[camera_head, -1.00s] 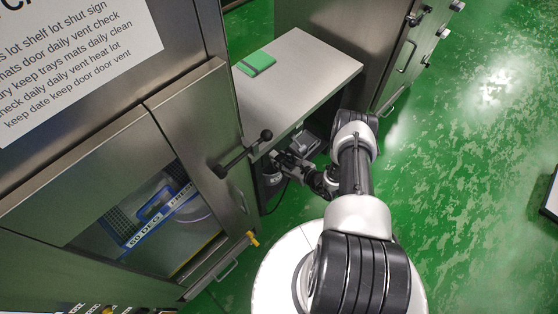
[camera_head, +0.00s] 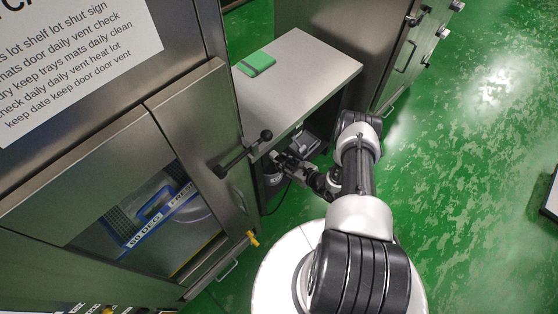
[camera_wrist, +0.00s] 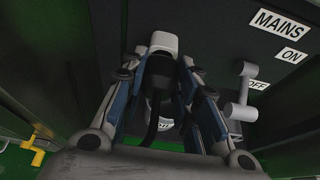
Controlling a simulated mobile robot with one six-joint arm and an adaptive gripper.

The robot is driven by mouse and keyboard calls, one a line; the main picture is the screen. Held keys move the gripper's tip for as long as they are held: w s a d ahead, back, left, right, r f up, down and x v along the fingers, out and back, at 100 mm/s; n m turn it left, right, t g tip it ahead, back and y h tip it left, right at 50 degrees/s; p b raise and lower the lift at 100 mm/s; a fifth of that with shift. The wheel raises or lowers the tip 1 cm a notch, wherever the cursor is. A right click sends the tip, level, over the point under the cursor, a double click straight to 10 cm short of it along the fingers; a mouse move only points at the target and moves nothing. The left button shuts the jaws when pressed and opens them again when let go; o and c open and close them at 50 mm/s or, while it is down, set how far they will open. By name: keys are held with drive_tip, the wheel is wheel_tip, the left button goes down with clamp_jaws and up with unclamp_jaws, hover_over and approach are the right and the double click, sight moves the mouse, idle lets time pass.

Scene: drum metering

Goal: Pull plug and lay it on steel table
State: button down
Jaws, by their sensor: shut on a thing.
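My gripper (camera_wrist: 160,72) is shut on the plug (camera_wrist: 158,66), a dark body with a pale grey end and a black cable hanging from it. The blue-grey fingers lie along both sides of the plug. I cannot tell whether the plug is still seated in a socket. In the head view my gripper (camera_head: 272,172) is low beside the front of the steel table (camera_head: 310,70), below its top. The plug cannot be made out clearly there.
A green pad (camera_head: 256,62) lies on the far left of the table; the remaining top is clear. A grey mains lever (camera_wrist: 242,96) stands right of my gripper, near ON and OFF labels. A steel cabinet with a black-knobbed handle (camera_head: 243,155) stands left. A yellow fitting (camera_wrist: 36,146) shows lower left.

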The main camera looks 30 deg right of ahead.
drive_tip(key=shift+s+d, duration=0.3)
drive_tip(key=shift+s, duration=0.45)
drive_tip(key=shift+s+d, duration=0.25)
drive_tip(key=shift+s, duration=0.55)
drive_tip(key=shift+s+d, duration=0.3)
drive_tip(key=shift+s, duration=0.45)
drive_tip(key=shift+s+d, duration=0.2)
drive_tip(key=shift+s, duration=0.45)
drive_tip(key=shift+s+d, duration=0.25)
drive_tip(key=shift+s, duration=0.35)
drive_tip(key=shift+s+d, duration=0.2)
drive_tip(key=shift+s, duration=0.45)
